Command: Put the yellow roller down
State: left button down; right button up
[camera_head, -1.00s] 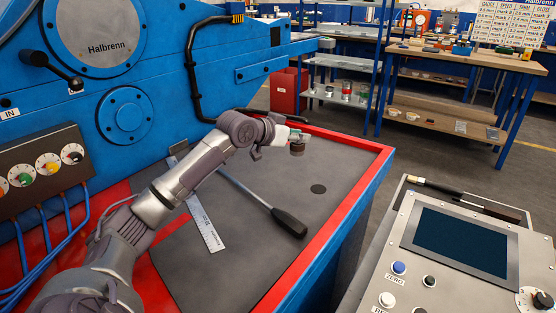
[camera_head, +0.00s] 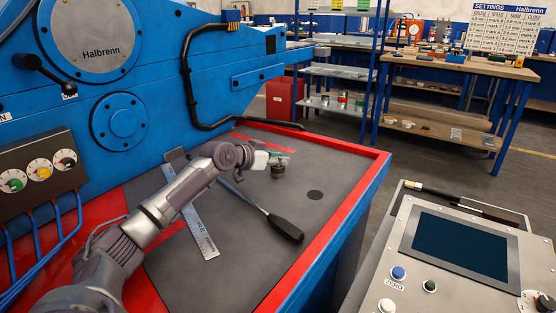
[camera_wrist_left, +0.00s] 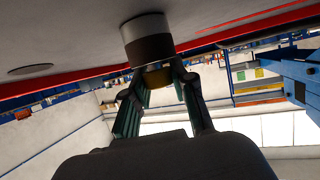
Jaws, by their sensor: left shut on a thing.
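My left gripper (camera_head: 276,159) is over the grey top of the blue machine's bed (camera_head: 235,262). In the left wrist view, the left fingertips (camera_wrist_left: 158,78) are shut on the yellowish end of a short cylinder, the roller (camera_wrist_left: 147,40). The rest of the roller is grey and dark. Its far end meets the grey surface in that view, but I cannot tell whether it touches. In the head view the roller (camera_head: 278,172) looks small and dark below the fingers. My right gripper is not in view.
A black-handled tool (camera_head: 284,228) and a steel ruler (camera_head: 204,236) lie on the bed. A flat dark disc (camera_head: 315,194) is right of the gripper. A red rim (camera_head: 340,206) edges the bed. A control panel (camera_head: 458,243) stands at front right.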

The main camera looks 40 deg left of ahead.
pick_arm(q)
jog(key=c, duration=1.4)
grip_release()
jog(key=shift+f, duration=0.1)
jog(key=o, duration=0.5)
jog(key=shift+c, duration=0.2)
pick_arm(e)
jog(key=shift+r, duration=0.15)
pick_arm(q)
jog(key=shift+r, duration=0.2)
jog(key=shift+s+a, duration=0.1)
jog(key=shift+s, duration=0.25)
jog(key=v, duration=0.4)
jog(key=shift+s, duration=0.2)
jog(key=v, duration=0.5)
jog(key=shift+s+r, duration=0.1)
jog(key=shift+r, duration=0.05)
jog(key=shift+v, duration=0.85)
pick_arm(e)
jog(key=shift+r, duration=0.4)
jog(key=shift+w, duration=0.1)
